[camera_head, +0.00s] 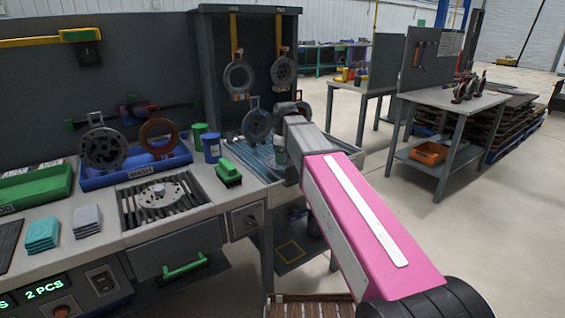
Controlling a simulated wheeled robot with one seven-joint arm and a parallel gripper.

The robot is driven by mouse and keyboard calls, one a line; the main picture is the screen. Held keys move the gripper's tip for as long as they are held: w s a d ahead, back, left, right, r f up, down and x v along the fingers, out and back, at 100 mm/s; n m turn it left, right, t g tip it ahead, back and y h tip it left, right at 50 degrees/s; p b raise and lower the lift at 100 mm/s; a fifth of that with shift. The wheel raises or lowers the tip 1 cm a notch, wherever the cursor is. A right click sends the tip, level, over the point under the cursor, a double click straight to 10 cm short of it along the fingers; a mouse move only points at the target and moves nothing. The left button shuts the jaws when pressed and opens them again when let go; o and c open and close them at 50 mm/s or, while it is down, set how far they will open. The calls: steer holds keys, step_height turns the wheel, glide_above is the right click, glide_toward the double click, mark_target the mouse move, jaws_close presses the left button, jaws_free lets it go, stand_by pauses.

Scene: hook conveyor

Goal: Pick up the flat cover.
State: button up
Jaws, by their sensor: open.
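I cannot tell for certain which round part is the flat cover. A pale flanged disc (160,194) lies flat on the slatted grate of the bench. A grey ring (238,77) and a dark disc with holes (284,69) hang from yellow hooks in the dark cabinet. Another dark disc (257,124) stands upright below them, left of my arm. My pink and grey arm reaches from the lower right towards the cabinet's tray. My gripper is hidden behind the arm, so no fingertips show and no held part is visible.
A blue bin (112,178) behind the grate holds a dark wheel and a brown ring. Green and blue cups (211,147) and a green brush (229,173) stand between grate and cabinet. Cloth stacks (42,235) lie front left. Open floor (480,230) lies right.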

jaws_close()
steer(key=shift+r, duration=0.1)
